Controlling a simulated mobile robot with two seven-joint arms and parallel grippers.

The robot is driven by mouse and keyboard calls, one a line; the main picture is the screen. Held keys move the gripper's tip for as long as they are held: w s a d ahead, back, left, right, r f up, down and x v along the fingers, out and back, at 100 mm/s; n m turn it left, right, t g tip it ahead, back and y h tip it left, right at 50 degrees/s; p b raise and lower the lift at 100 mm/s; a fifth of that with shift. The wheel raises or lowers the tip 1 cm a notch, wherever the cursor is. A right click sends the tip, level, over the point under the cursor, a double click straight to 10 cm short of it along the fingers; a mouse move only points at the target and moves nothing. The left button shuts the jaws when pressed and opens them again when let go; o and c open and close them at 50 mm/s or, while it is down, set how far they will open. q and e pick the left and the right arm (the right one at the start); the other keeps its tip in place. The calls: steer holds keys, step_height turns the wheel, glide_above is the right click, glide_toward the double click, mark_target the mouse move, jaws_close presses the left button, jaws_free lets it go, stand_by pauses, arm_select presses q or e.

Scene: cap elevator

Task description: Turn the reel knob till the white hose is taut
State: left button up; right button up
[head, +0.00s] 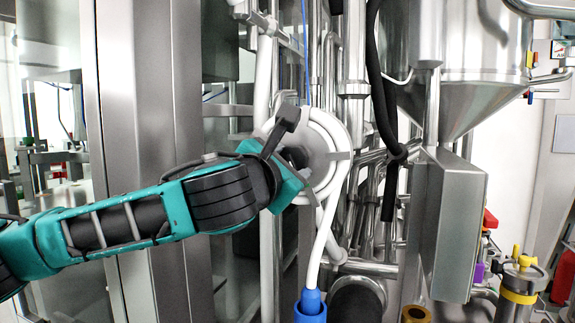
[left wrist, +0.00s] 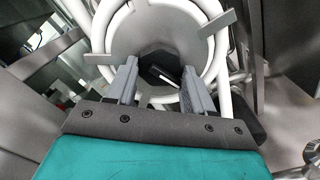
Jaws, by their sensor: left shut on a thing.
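The hose reel (head: 322,168) is a round grey disc mounted on the pipework near the middle of the head view. The white hose (head: 318,245) is coiled around it and hangs down with a slight bend to a blue end piece (head: 310,306) at the bottom edge. My left gripper (head: 298,158) is at the reel's centre. In the left wrist view, the gripper's two grey fingers (left wrist: 159,82) reach into the reel's centre and are shut on the dark reel knob (left wrist: 157,66). In the head view the gripper largely hides the knob. My right gripper is out of view.
A steel cabinet column (head: 150,130) stands left of the reel, behind my left arm. A thick black hose (head: 380,100) hangs just right of the reel. A steel box (head: 452,225) and a conical tank (head: 455,75) are farther right. Pipes crowd the space behind the reel.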

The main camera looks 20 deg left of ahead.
arm_select(q)
steer(key=o, duration=1)
steer(key=shift+a, duration=0.1)
steer(key=shift+s, duration=0.1)
steer(key=s+b, duration=0.3)
steer(key=s, duration=0.9)
steer(key=shift+s+a+b, duration=0.15)
steer(key=shift+s+b, duration=0.15)
steer(key=shift+s, duration=0.05)
